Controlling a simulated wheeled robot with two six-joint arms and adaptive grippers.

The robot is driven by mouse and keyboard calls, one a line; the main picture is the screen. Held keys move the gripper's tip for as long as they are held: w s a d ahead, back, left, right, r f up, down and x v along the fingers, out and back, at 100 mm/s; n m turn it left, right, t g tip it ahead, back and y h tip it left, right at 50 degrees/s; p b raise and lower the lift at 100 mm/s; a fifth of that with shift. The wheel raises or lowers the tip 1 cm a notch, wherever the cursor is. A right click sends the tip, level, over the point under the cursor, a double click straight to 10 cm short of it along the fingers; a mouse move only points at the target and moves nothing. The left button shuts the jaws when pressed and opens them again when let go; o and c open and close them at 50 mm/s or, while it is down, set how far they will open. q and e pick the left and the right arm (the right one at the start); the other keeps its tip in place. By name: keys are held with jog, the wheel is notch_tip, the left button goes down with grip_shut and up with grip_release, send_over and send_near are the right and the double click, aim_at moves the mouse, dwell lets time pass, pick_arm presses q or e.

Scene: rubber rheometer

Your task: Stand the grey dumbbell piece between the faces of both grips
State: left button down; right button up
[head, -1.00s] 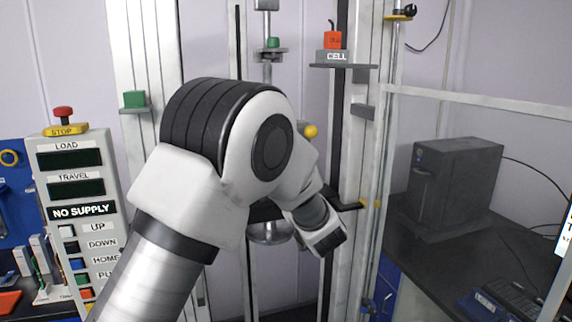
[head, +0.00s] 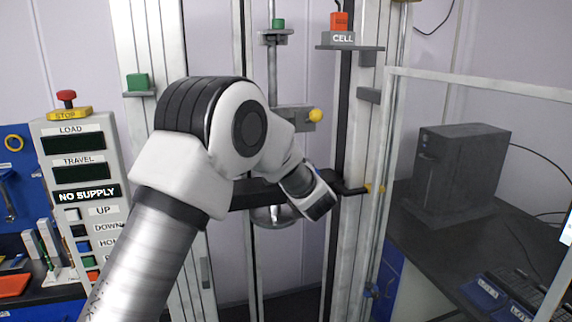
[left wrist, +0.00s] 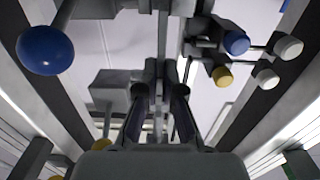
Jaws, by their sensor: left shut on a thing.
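In the head view, the upper grip (head: 294,117) is a grey block with a yellow knob (head: 315,115) on the machine's central line. My left arm covers the space below it, hiding my left gripper and most of the lower grip area. In the left wrist view, my left gripper (left wrist: 161,88) is shut on a narrow grey piece (left wrist: 162,55), apparently the dumbbell piece, which stands up between the fingertips. Grip parts with knobs surround it: a large blue knob (left wrist: 45,50) at left, a yellow knob (left wrist: 222,77) at right. Whether the piece touches the grip faces cannot be told.
Machine uprights stand on both sides of my arm. The control panel (head: 80,150) stands at left. A CELL bracket (head: 345,42) juts out above right. A black computer tower (head: 455,170) and a guard frame (head: 480,85) are at right.

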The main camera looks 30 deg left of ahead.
pick_arm(q)
jog(key=shift+x, duration=0.9)
jog(key=shift+p+x, duration=0.75)
jog(key=shift+x, duration=1.9)
jog(key=shift+f, duration=0.25)
jog(key=c, duration=1.2)
grip_release()
jog(key=shift+c, duration=0.2)
jog(key=shift+s, duration=0.1)
jog(key=v, duration=1.2)
